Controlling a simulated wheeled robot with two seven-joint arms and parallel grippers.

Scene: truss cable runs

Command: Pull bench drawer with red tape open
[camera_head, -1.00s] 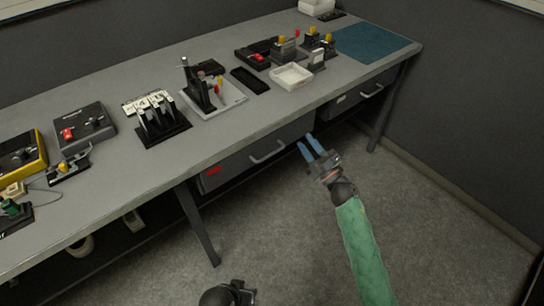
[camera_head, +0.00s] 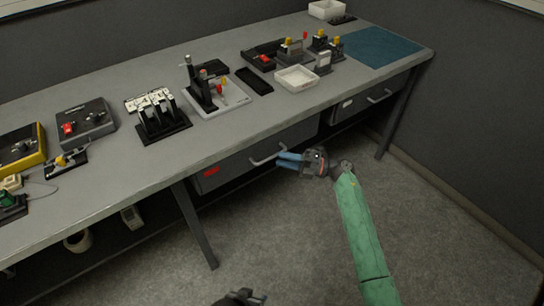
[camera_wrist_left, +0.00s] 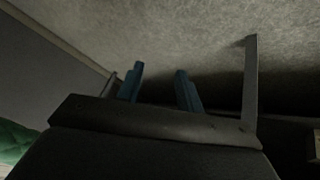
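The bench drawer with red tape (camera_head: 232,166) is grey and sits under the bench top. Its red tape (camera_head: 211,171) is at the left end of the front, and its bar handle (camera_head: 266,156) is towards the right. The drawer looks shut. My right gripper (camera_head: 279,160) is at the right end of the handle, its two blue fingers pointing left with a small gap. I cannot tell whether they touch the handle. My left gripper (camera_head: 252,298) is low at the bottom edge, away from the drawer. Its fingers (camera_wrist_left: 159,78) are apart and empty in the left wrist view.
A second drawer (camera_head: 362,101) with a handle is further right. The bench top (camera_head: 120,185) carries several devices, a white tray (camera_head: 296,78) and a blue mat (camera_head: 375,47). A bench leg (camera_head: 196,226) stands below the taped drawer's left end. The floor in front is clear.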

